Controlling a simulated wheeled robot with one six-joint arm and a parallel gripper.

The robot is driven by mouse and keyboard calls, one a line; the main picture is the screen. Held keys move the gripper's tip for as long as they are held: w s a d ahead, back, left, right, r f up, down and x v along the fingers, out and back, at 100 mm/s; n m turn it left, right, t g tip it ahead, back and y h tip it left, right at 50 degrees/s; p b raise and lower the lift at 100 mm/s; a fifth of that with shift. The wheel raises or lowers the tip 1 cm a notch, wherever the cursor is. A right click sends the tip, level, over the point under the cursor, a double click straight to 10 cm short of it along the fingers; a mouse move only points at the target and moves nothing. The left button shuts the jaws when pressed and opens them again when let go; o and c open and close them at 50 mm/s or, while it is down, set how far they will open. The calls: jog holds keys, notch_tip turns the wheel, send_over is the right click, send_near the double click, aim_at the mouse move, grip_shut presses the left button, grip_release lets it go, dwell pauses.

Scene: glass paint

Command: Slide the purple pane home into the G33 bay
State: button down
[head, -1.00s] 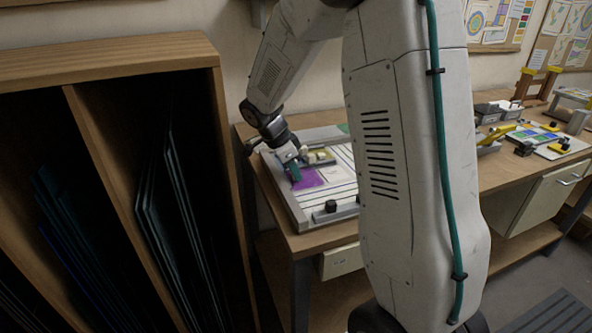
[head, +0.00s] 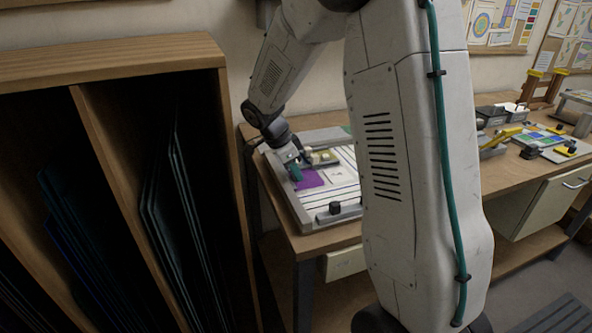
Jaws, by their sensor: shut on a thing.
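The purple pane (head: 312,180) lies flat, or nearly so, on the white panel inside the grey frame (head: 291,203) on the wooden bench. My gripper (head: 296,174) points down at the pane's left part, its teal fingertips shut on the pane's edge. A yellowish pane or block (head: 325,158) lies just behind the purple pane. A small white square (head: 333,176) with a dark mark lies to the right of the purple pane. I cannot read any bay label, so I cannot tell which bay is G33. My arm hides the right part of the frame.
A wooden rack (head: 150,58) with dark glass sheets stands close on the left. A black knob (head: 335,208) sits on the frame's front bar. Further right, the bench (head: 500,167) holds a board with coloured panes (head: 545,138) and yellow-handled tools.

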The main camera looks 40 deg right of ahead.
jog(key=c, duration=1.2)
grip_release()
jog(key=shift+w+a, duration=0.1)
jog(key=shift+r, duration=3.5)
